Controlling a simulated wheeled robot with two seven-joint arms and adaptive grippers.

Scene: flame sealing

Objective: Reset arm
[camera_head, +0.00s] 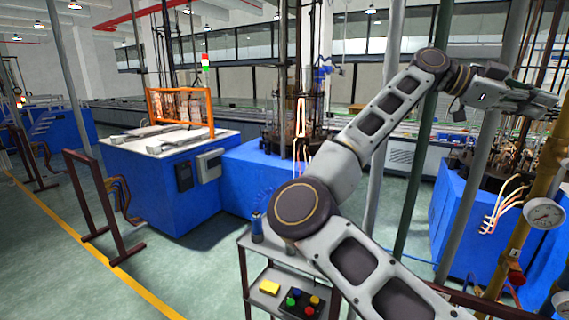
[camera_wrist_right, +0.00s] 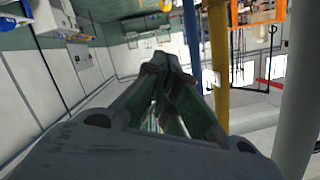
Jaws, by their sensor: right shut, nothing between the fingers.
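My right arm reaches up across the middle of the head view and bends to the right. My right gripper (camera_head: 540,104) is at the far right, raised and pointing right, near the yellow pipe. In the right wrist view my right gripper (camera_wrist_right: 167,72) has its fingertips together with nothing between them. My left gripper is not in view.
A yellow pipe (camera_head: 541,190) with a gauge (camera_head: 544,214) stands at the right, close to my right gripper. A cart (camera_head: 252,247) holds a button box (camera_head: 299,303) and a yellow block (camera_head: 269,287). A blue machine (camera_head: 160,185) with an orange frame (camera_head: 211,112) stands left. Open floor lies at lower left.

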